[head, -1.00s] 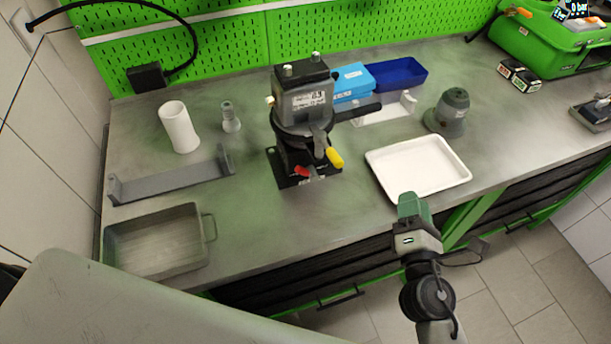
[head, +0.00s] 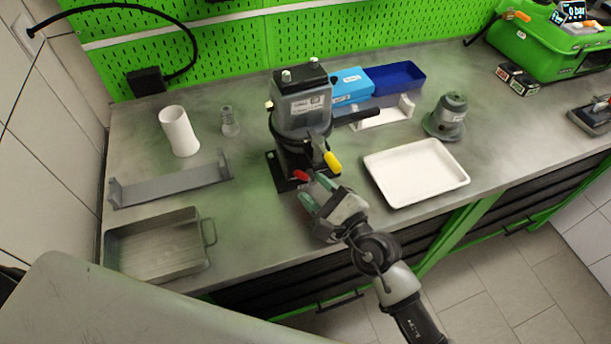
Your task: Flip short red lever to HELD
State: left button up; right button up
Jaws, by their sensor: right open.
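The pump (head: 301,112) stands upright on its black base plate on the bench. Its short red lever (head: 300,176) sits low on the front, pointing to the left. A longer yellow-tipped lever (head: 332,161) hangs just above and to the right of it. My right gripper (head: 312,190) is open, with its green-edged fingers just in front of and below the red lever. I cannot tell whether the fingers touch it, and no HELD marking is readable. My left gripper is not in view.
A white tray (head: 374,182) lies to the right, and a grey metal pan (head: 112,240) stands front left. A grey bracket (head: 170,186), a white cylinder (head: 179,131) and a small grey fitting (head: 229,122) stand left of the pump. Blue bins (head: 399,75) are behind it.

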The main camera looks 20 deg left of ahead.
aim_at(303, 177)
jog(key=shift+x, duration=1.75)
grip_shut()
